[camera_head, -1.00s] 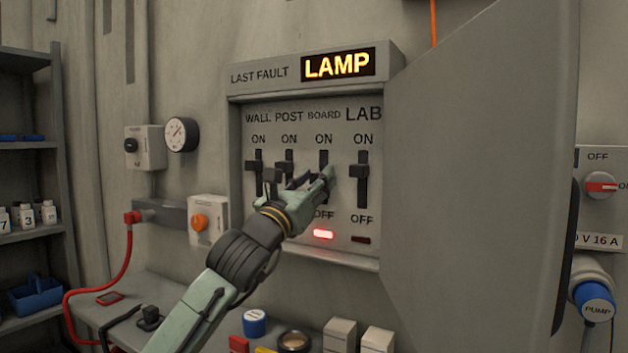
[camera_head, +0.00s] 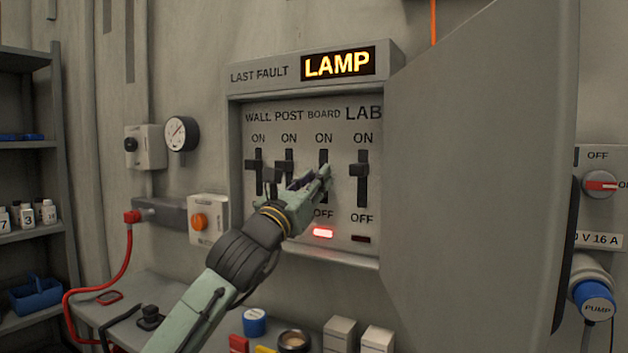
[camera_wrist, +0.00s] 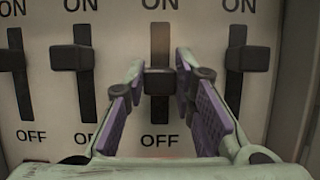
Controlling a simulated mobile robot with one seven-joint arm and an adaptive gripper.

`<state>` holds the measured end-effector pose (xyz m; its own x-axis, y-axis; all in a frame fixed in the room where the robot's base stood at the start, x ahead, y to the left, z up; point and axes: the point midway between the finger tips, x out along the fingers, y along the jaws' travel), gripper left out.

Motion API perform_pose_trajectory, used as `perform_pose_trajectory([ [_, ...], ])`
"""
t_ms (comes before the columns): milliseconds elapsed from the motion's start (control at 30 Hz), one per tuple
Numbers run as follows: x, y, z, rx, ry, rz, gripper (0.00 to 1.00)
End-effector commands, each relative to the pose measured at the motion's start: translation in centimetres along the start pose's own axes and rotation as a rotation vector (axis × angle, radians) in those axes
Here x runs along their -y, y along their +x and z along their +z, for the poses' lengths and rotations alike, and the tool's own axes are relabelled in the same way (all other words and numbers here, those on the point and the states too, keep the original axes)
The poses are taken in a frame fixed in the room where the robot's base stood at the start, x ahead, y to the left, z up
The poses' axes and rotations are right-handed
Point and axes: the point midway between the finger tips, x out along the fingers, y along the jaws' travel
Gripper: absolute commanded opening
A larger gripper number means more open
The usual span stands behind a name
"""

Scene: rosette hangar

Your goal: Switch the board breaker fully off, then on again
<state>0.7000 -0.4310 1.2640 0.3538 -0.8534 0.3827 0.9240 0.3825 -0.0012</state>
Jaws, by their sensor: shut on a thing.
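The BOARD breaker's black handle (camera_wrist: 159,82) stands in its upright slot, between the ON and OFF labels in the wrist view. It sits lower than the neighbouring handles. My gripper (camera_wrist: 160,92) is shut on this handle, with a purple-padded finger on each side of it. In the head view my gripper (camera_head: 322,180) covers the handle, and only the top of the BOARD slot (camera_head: 323,157) shows clearly. A red lamp (camera_head: 323,232) is lit below the BOARD column. The display (camera_head: 338,64) beside LAST FAULT reads LAMP.
The POST handle (camera_wrist: 71,57) and the LAB handle (camera_wrist: 240,59) stand close on either side. The WALL handle (camera_wrist: 11,59) is farther left. The open cabinet door (camera_head: 470,170) blocks the right side. A bench (camera_head: 185,300) with small items lies below.

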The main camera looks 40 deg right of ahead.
Motion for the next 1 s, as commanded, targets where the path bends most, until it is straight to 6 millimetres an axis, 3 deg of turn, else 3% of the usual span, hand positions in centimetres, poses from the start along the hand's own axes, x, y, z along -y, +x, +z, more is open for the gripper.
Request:
perform_pose_trajectory([
  [167,0.0,-1.0,-2.3,-0.001,0.007,0.000,0.00],
  [400,0.0,-0.9,-2.3,-0.004,0.001,-0.001,0.00],
  [433,0.0,-0.9,-2.3,-0.005,0.001,-0.001,0.25],
  [733,0.0,-0.9,-2.2,-0.002,0.001,-0.001,0.45],
  [1000,0.0,-0.9,-2.1,-0.001,0.001,-0.001,0.45],
])
